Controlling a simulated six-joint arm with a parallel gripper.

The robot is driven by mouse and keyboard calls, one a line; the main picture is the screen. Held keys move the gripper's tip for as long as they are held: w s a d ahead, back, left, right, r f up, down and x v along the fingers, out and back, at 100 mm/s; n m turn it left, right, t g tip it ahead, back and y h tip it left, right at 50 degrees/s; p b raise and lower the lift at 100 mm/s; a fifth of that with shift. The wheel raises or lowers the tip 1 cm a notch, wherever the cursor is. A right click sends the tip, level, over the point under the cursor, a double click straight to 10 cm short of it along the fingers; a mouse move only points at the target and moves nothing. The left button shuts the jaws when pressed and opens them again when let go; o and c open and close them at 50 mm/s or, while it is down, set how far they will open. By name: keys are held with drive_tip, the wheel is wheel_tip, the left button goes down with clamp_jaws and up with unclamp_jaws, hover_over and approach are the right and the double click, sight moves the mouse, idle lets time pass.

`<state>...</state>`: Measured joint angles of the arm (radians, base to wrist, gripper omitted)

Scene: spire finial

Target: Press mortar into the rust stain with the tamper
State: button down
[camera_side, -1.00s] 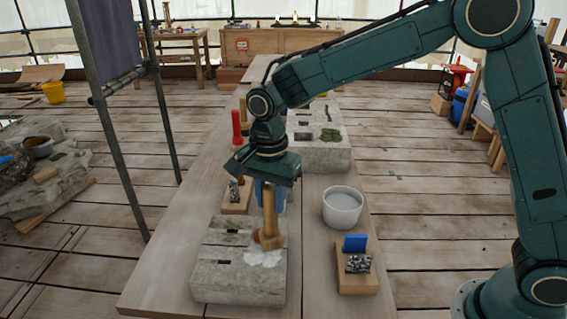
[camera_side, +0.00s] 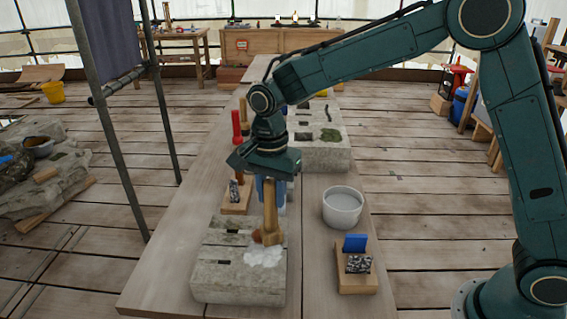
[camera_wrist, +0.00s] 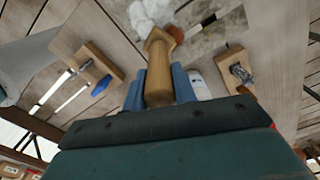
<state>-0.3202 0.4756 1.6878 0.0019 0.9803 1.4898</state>
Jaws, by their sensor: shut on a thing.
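My gripper (camera_side: 268,183) is shut on the wooden tamper (camera_side: 270,215), which points down over the near stone block (camera_side: 235,284). In the wrist view the tamper (camera_wrist: 158,68) stands between my blue fingers (camera_wrist: 159,85). White mortar (camera_side: 264,257) lies on the block's top, just below the tamper head. The mortar also shows in the wrist view (camera_wrist: 147,14), beyond the tamper's end. A brown-orange patch (camera_wrist: 176,34) shows beside the tamper end there. I cannot tell whether the tamper head touches the mortar.
A white bucket (camera_side: 342,206) stands right of the block. A wooden holder with a blue piece (camera_side: 355,243) is in front of it. Another wooden holder (camera_side: 236,207) and a red-handled tool (camera_side: 236,125) stand behind the block. A farther stone block (camera_side: 322,155) bears green moss.

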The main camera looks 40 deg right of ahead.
drive_tip(key=shift+r, duration=0.15)
idle(0.3)
drive_tip(key=shift+r, duration=3.4)
drive_tip(key=s+d+f+m, duration=0.1)
drive_tip(key=d+m, duration=0.3)
drive_tip(key=d, duration=1.9)
drive_tip(key=shift+s+d+f+m+h, duration=0.15)
drive_tip(key=shift+s+m+h, duration=0.15)
drive_tip(key=shift+s, duration=0.25)
drive_tip(key=shift+f, duration=0.1)
